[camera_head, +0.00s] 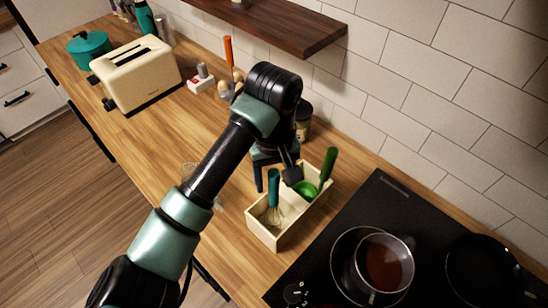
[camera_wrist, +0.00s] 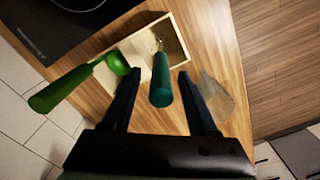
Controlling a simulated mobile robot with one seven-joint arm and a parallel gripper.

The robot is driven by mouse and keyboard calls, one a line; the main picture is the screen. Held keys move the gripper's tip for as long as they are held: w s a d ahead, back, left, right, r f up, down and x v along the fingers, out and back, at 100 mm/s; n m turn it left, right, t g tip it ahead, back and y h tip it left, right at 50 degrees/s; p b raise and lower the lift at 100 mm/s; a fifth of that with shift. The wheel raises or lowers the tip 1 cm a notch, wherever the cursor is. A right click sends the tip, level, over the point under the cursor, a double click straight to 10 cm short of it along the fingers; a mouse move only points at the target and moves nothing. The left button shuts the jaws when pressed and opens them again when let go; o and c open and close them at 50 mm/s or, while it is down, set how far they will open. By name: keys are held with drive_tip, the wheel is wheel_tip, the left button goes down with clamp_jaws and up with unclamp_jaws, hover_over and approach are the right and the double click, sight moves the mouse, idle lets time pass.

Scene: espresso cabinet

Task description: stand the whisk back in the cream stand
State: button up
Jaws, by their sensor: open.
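The whisk, with a teal handle (camera_head: 273,187) and wire loops, stands handle-up in the cream stand (camera_head: 263,239), an open cream box on the counter. In the wrist view the whisk's handle (camera_wrist: 161,80) points toward me, and its wires reach into the cream stand (camera_wrist: 180,37). My gripper (camera_head: 274,178) is open above the stand. In the wrist view its fingers (camera_wrist: 158,74) lie one on each side of the handle, with visible gaps. I cannot tell whether the wires rest on the stand's floor.
A green ladle (camera_head: 326,168) leans in the same stand, close to my gripper. A black hob (camera_head: 335,225) with a pot (camera_head: 384,262) is at the right. A cream toaster (camera_head: 137,75) stands at the back left. A clear glass (camera_wrist: 214,95) is beside the stand.

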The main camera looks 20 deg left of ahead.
wheel_tip(320, 180, up, 10)
drive_tip(key=shift+f+b, duration=0.1)
drive_tip(key=shift+b, duration=0.9)
